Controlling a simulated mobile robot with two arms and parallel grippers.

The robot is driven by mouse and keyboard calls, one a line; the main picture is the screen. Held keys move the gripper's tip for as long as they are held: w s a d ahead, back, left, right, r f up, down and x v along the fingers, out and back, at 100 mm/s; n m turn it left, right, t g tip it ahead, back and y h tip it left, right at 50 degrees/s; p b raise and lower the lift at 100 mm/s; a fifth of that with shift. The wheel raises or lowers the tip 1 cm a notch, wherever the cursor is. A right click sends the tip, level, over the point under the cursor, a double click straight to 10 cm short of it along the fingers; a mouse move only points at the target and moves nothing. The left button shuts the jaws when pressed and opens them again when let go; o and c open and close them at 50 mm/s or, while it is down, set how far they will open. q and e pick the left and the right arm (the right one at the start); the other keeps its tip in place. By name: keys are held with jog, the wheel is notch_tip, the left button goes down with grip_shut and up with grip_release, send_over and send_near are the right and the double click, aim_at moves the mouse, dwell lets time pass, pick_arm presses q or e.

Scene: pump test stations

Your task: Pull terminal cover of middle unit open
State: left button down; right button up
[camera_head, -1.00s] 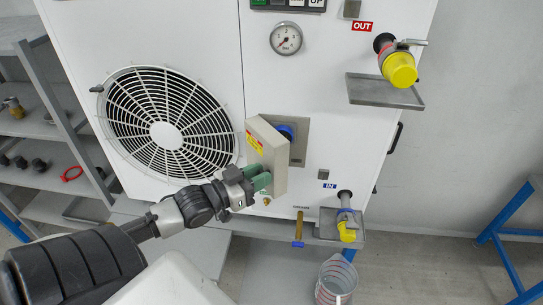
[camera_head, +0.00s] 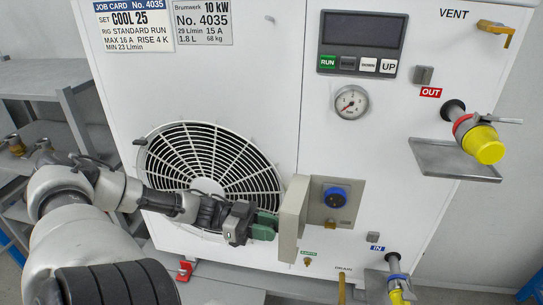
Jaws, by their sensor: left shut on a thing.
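The middle unit is a white cabinet (camera_head: 240,80) with a round fan grille and a control panel. Its terminal cover (camera_head: 291,222) is a beige box-like door, seen nearly edge-on and swung out to the left. To its right the recess plate (camera_head: 318,213) with a blue round socket (camera_head: 334,197) is exposed. My left gripper (camera_head: 266,226) has green fingers and is shut on the left side of the cover. Its fingertips are partly hidden by the cover. My right gripper is not in view.
The OUT valve with a yellow cap (camera_head: 484,145) sticks out over a drip tray (camera_head: 455,160) at right. The IN valve (camera_head: 396,282) and drain pipe (camera_head: 342,290) are lower right. A grey shelf (camera_head: 45,80) stands at left.

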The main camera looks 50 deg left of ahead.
pick_arm(q)
jog(key=shift+a+m+g+h+b, duration=0.55)
jog(key=shift+a+m+g, duration=0.2)
jog(key=shift+g, duration=0.15)
jog(key=c, duration=0.9)
grip_release()
jog(key=shift+w, duration=0.1)
jog(key=shift+r, duration=0.1)
jog(key=w+d+r, duration=0.3)
jog(key=d+r, duration=0.7)
jog(key=d, duration=0.1)
jog(key=shift+d+r+b, duration=0.2)
jog(key=shift+r+b, duration=0.1)
jog(key=shift+r, duration=0.1)
jog(key=shift+c, duration=0.3)
